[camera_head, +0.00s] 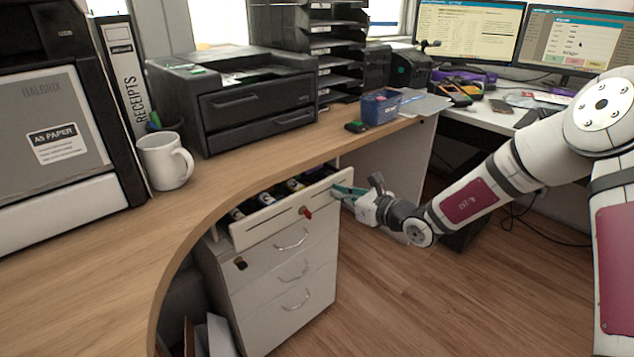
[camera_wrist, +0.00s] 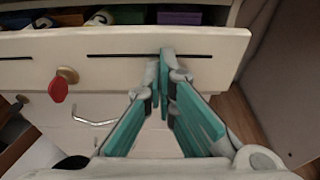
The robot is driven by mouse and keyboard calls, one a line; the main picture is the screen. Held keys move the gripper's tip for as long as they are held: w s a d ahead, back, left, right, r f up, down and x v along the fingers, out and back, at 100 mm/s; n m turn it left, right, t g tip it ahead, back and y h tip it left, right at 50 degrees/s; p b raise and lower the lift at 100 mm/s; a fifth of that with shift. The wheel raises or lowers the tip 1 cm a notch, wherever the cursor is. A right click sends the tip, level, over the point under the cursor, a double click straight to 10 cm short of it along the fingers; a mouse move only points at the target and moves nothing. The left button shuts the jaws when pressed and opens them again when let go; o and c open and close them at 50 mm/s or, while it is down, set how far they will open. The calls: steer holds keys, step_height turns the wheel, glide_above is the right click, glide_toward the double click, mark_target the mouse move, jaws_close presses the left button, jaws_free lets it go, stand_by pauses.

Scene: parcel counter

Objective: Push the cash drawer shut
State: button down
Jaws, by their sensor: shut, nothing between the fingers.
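The cash drawer (camera_head: 283,215) is the top drawer of a white pedestal under the wooden counter. It stands pulled out, and its open top shows several items inside. In the wrist view its white front (camera_wrist: 60,45) has a dark slot and a red-and-brass knob (camera_wrist: 60,86) at the left. My gripper (camera_head: 340,191) is at the right end of the drawer front. In the wrist view the fingertips of my gripper (camera_wrist: 165,58) are together, empty, and at or very near the front, over the slot's right part. I cannot tell whether they touch it.
Lower drawers (camera_head: 292,270) with metal handles are below. The wooden counter (camera_head: 225,180) curves above the drawer. A white mug (camera_head: 165,162), a printer (camera_head: 245,105) and a blue box (camera_head: 380,107) stand on it. The wooden floor (camera_head: 420,300) in front is clear.

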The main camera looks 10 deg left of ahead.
mark_target(311, 177)
steer(key=x, duration=0.4)
steer(key=r+x, duration=0.1)
steer(key=x, duration=0.1)
steer(key=shift+w+a+b, duration=0.15)
steer(key=shift+a+b, duration=0.25)
steer(key=shift+w+a+r, duration=0.35)
steer(key=shift+w+a, duration=0.05)
steer(key=shift+a, duration=0.1)
steer(key=shift+s, duration=0.1)
steer(key=shift+s+d+f, duration=0.25)
steer(key=shift+d, duration=0.05)
steer(key=f+v, duration=0.2)
steer(key=v, duration=0.8)
steer(key=shift+s+d+p, duration=0.25)
steer(key=shift+d+p, duration=0.05)
steer(key=shift+d, duration=0.25)
